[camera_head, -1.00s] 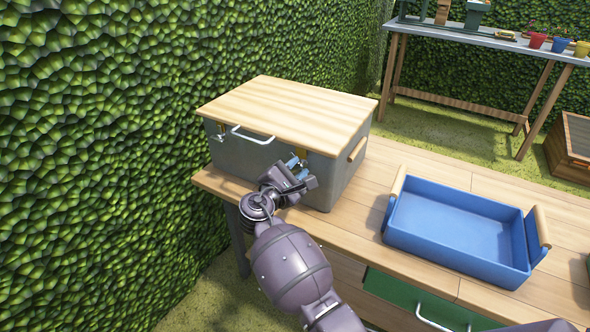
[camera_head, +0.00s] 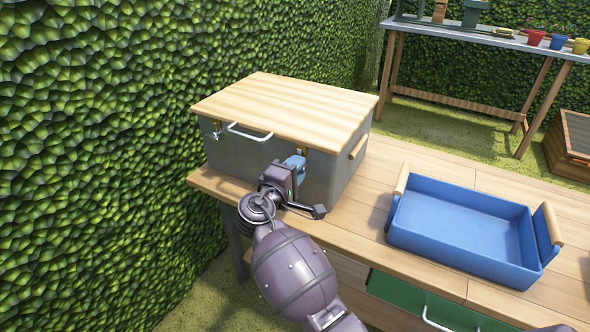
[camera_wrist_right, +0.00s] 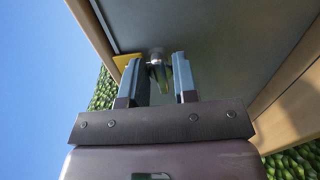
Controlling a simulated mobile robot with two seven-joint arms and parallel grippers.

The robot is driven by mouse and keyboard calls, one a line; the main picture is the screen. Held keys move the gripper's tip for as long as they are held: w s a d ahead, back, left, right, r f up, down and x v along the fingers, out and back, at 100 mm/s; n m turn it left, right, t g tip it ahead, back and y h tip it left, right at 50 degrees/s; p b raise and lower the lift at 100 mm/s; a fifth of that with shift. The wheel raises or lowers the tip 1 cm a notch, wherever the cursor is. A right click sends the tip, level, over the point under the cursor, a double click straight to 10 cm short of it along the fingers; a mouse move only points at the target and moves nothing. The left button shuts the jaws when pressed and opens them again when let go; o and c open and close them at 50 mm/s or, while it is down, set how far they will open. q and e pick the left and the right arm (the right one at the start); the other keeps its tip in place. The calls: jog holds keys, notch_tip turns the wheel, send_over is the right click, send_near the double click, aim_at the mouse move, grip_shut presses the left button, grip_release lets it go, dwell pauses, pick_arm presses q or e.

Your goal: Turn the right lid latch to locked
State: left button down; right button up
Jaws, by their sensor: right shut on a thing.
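A grey chest (camera_head: 235,155) with a pale wooden lid (camera_head: 285,108) stands on the wooden bench. My right gripper (camera_head: 294,162) is at the chest's front, near its right corner, and hides most of the right lid latch there. In the right wrist view, the latch's metal knob (camera_wrist_right: 156,62) sits between the two blue-grey fingertips of the gripper (camera_wrist_right: 157,80), by a brass plate (camera_wrist_right: 124,62). The gripper is shut on the latch. The left lid latch (camera_head: 216,130) shows at the front left. My left gripper is not in view.
A white handle (camera_head: 249,133) sticks out from the chest's front, left of my gripper. A blue tray (camera_head: 455,228) with wooden handles stands to the right on the bench (camera_head: 390,165). A green drawer (camera_head: 398,295) is below. A hedge rises at the left.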

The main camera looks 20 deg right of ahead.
jog(key=shift+m, duration=0.3)
jog(key=o, duration=0.9)
jog(key=shift+c, duration=0.2)
pick_arm(q)
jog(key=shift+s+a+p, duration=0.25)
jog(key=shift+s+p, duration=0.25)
jog(key=shift+p, duration=0.2)
pick_arm(e)
jog(key=v, duration=1)
jog(key=shift+s+a, duration=0.25)
jog(key=shift+a, duration=0.05)
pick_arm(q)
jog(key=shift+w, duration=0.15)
